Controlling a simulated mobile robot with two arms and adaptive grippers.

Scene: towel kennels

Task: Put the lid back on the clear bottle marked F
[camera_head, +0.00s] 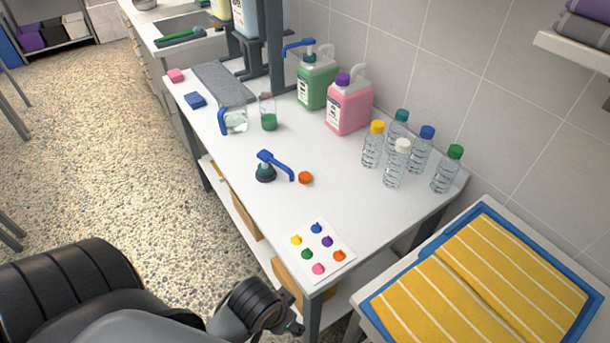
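Several clear bottles stand at the right of the white table, with yellow (371,148), teal (397,130), white (395,168), blue (420,150) and green (447,172) caps. No letter F is legible on any of them. A small clear container (268,113) holding green liquid stands further back, with no lid visible on it. A loose orange cap (305,177) lies on the table beside a loose blue pump head (272,166). My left arm comes in at the bottom left; its gripper (292,327) is low by the table's front corner, its fingers unclear. My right gripper is out of view.
A green jug (317,84) with a blue pump and a pink jug (349,108) stand along the wall. A card of coloured dots (317,250) lies at the front corner. A blue tray (580,340) with yellow striped towels is at the right. The table's middle is mostly clear.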

